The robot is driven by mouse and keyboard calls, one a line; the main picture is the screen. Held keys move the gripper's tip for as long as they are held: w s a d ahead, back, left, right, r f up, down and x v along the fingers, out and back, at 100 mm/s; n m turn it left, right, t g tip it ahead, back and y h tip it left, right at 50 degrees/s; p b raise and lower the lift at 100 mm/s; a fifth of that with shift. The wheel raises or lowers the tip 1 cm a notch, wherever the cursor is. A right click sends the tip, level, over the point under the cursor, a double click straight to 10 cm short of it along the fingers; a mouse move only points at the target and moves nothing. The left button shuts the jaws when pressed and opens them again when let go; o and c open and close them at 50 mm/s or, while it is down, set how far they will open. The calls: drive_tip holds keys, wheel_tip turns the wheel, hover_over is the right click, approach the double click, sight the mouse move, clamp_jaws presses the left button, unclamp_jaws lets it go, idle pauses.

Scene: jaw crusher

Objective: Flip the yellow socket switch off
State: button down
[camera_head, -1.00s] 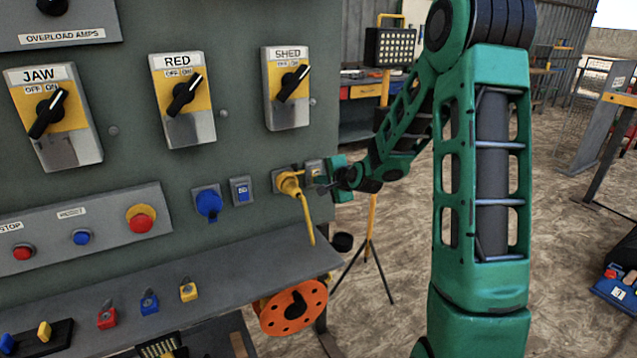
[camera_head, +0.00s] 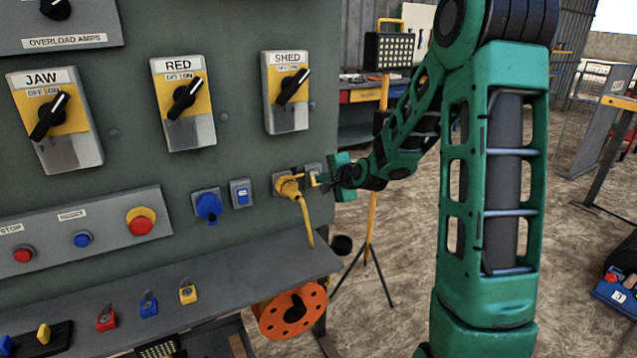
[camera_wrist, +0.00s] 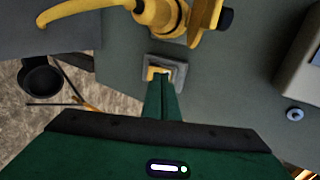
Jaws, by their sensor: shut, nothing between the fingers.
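The yellow socket (camera_head: 288,186) with its yellow plug and cable is on the right side of the grey-green panel. It also shows at the top of the wrist view (camera_wrist: 165,15). The socket switch is a small grey plate (camera_wrist: 180,72) with a yellow rocker (camera_wrist: 157,73), just beside the socket. My gripper (camera_wrist: 163,110) is shut and empty, with its fingertips at the lower edge of the switch plate, over or against the rocker. Contact cannot be told. In the head view my gripper (camera_head: 325,182) is at the switch (camera_head: 312,175), partly covering it.
A blue socket (camera_head: 207,207) and its blue switch (camera_head: 241,193) are left of the yellow socket. A grey shelf (camera_head: 235,268) juts out below, with padlocks on it. An orange cable reel (camera_head: 277,318) hangs underneath. Three rotary isolators are above.

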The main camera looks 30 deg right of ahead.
drive_tip(key=v, duration=1.1)
drive_tip(key=shift+s+f, duration=0.15)
drive_tip(key=shift+s+d+f, duration=0.1)
drive_tip(key=shift+f, duration=0.35)
drive_tip(key=shift+d, duration=0.1)
